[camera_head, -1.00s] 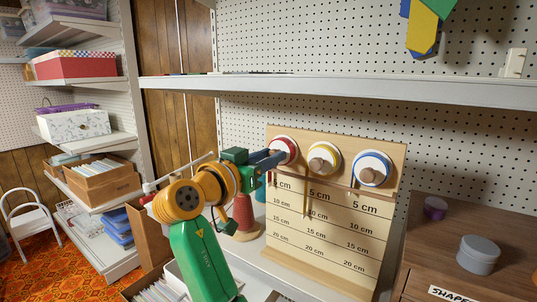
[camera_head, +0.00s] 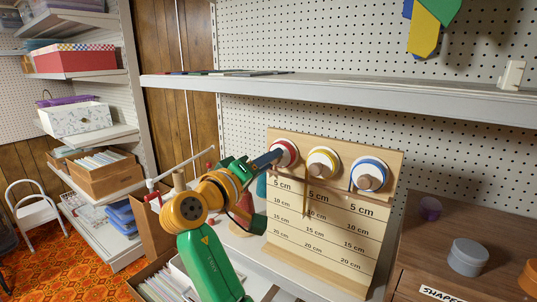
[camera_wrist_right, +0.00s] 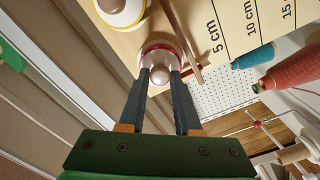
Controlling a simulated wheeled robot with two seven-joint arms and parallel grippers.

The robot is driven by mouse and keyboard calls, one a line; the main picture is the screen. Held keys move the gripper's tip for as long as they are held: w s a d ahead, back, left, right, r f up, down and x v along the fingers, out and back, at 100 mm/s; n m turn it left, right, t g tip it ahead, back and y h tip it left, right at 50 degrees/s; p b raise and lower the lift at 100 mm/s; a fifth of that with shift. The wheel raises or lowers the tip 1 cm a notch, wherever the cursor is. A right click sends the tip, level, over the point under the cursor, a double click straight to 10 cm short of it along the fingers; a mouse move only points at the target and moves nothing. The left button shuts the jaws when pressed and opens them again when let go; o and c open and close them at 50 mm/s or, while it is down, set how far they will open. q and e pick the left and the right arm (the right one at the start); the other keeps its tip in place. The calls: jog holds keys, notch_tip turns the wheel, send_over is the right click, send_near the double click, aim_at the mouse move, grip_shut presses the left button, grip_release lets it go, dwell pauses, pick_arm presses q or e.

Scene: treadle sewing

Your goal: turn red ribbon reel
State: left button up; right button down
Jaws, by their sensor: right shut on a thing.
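The red ribbon reel (camera_head: 290,146), a red and white disc, is at the left of the row on an upright wooden board (camera_head: 330,236) with "5 cm" to "20 cm" marks. My right gripper (camera_head: 277,156) comes in from the left and is shut on the reel's round knob. In the right wrist view, its two dark fingers (camera_wrist_right: 161,77) sit on either side of the knob (camera_wrist_right: 160,75), with the red-rimmed reel (camera_wrist_right: 158,48) behind. The fingers hide part of the reel. I cannot make out its ribbon clearly. My left gripper is not in view.
A yellow reel (camera_head: 320,155) and a blue reel (camera_head: 385,174) sit close to the right on the same board. A shelf (camera_head: 430,95) runs above. A red cone spool (camera_wrist_right: 290,71) and a blue spool (camera_wrist_right: 253,57) stand near the board. A brown cabinet (camera_head: 445,235) is at right.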

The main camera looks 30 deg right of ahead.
jog(key=shift+r+n+p, duration=0.15)
jog(key=shift+n+p, duration=2.35)
jog(key=shift+n, duration=1)
jog(key=c, duration=0.7)
grip_release()
jog(key=shift+o, duration=0.3)
jog(key=shift+d+f, duration=0.1)
jog(key=shift+f, duration=0.1)
